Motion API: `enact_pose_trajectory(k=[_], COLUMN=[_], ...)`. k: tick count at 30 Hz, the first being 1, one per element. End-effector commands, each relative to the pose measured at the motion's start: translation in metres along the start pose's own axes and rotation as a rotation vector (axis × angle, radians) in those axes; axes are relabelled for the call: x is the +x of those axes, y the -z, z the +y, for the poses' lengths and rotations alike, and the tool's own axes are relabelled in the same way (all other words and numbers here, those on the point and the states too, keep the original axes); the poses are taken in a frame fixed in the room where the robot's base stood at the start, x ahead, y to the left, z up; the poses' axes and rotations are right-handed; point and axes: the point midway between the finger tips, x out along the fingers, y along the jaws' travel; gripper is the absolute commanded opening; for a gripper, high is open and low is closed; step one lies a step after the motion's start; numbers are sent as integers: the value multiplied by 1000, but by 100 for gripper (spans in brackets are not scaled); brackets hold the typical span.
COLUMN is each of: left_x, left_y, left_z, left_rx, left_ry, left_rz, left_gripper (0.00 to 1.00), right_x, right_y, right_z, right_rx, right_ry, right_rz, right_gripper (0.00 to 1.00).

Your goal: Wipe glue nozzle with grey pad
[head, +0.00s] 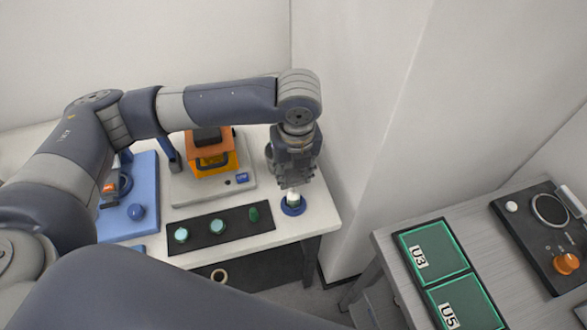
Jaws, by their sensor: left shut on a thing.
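My left gripper (292,178) points down over the right front part of the white table. It is shut on a small white item with a greenish part (293,197), which may be the glue bottle. The fingers hide its upper part. The item stands upright at a round blue holder (292,209); I cannot tell whether it rests in it or is just above. I cannot make out a nozzle tip or a separate grey pad. My right gripper is out of view.
A black strip (200,245) with several teal and green round pieces lies left of the holder. Behind it an orange device (213,158) stands on a grey base (183,190). A blue board (146,170) is further left. A second table (475,245) at right holds green trays (432,250) and a black control box (520,245).

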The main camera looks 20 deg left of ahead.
Motion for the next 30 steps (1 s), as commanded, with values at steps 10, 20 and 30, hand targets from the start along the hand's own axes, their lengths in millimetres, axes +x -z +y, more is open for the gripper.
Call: enact_pose_trajectory(k=[10, 20, 30], left_x=[3, 6, 5], left_y=[1, 1, -1], left_z=[0, 0, 2], left_rx=[0, 0, -1], left_ry=[0, -1, -1], left_rz=[0, 0, 0], left_gripper=[16, 16, 16], right_x=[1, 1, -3], right_y=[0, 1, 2], right_z=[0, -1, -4], right_rx=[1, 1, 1], right_ry=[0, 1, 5], right_rz=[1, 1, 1], right_gripper=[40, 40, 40])
